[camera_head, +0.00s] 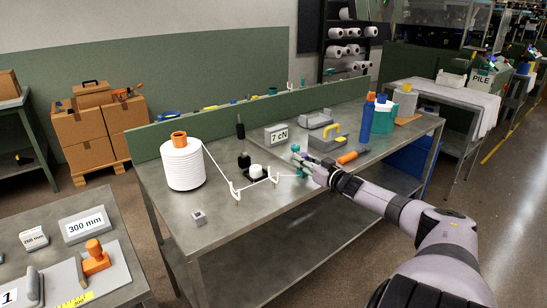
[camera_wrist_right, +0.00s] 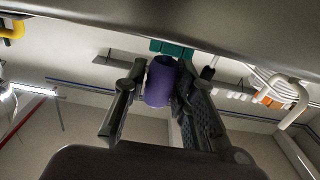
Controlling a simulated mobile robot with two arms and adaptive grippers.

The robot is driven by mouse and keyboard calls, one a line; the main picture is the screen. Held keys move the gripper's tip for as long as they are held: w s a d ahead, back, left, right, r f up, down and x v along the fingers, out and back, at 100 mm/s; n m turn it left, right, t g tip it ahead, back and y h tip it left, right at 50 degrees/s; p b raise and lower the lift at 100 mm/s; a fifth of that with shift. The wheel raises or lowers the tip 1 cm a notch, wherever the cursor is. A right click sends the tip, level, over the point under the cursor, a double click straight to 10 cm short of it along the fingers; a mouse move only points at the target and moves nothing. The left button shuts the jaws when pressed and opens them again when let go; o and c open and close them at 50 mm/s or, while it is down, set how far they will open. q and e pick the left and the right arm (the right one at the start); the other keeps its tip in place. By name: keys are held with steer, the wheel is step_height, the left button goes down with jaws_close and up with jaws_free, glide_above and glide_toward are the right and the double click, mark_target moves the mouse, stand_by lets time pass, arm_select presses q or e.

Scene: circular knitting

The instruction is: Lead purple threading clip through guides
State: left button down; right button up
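The purple threading clip (camera_wrist_right: 160,82) sits between the fingertips of my right gripper (camera_wrist_right: 158,85) in the right wrist view, with a finger on each side. A white thread (camera_head: 216,163) runs from the white yarn cone (camera_head: 183,165) down to a white guide hook (camera_head: 235,191), on past a second hook (camera_head: 274,178), and towards my right gripper. My left gripper is not in view.
On the workbench (camera_head: 290,215) are a black tensioner-like device (camera_head: 245,160), a "7 cN" sign (camera_head: 277,136), a grey box with a yellow handle (camera_head: 328,139), a blue bottle (camera_head: 367,118) and a small grey block (camera_head: 199,218). The bench front is mostly clear.

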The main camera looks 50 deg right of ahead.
steer(key=o, duration=0.4)
steer(key=shift+s, duration=0.15)
steer(key=shift+v, duration=5.9)
steer(key=shift+a, duration=0.1)
